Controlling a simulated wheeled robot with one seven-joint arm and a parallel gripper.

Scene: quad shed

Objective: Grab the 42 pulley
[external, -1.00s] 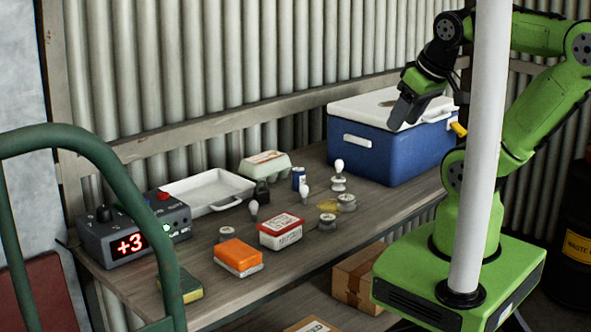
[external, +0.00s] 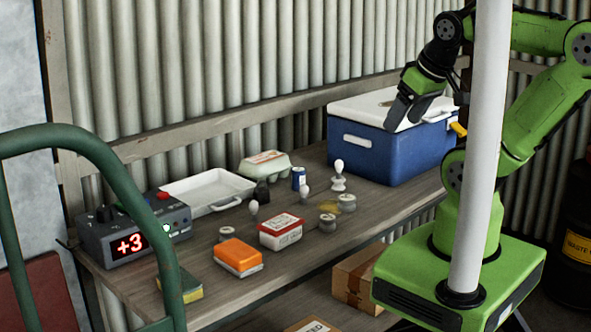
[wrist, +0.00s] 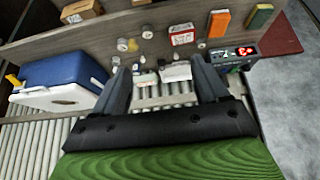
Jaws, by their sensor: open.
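Several small grey, spool-like pieces that look like pulleys stand on the wooden bench (external: 290,265). One (external: 347,203) is right of centre, one (external: 327,223) is nearer the bench's front edge, and one (external: 226,235) stands behind the orange box. Another pale piece (external: 338,184) is near the cooler, with a white bulb just above it in the picture. No number is readable, so I cannot tell which is the 42 pulley. My gripper (external: 399,108) is open and empty, raised in front of the cooler; its two fingers also show in the wrist view (wrist: 160,75).
A blue cooler (external: 385,150) stands at the bench's right end. A red-white box (external: 281,231), an orange box (external: 238,257), light bulbs (external: 254,208), a blue can (external: 299,178), an egg carton (external: 265,164), a white tray (external: 205,187) and a display box (external: 135,228) crowd the bench.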

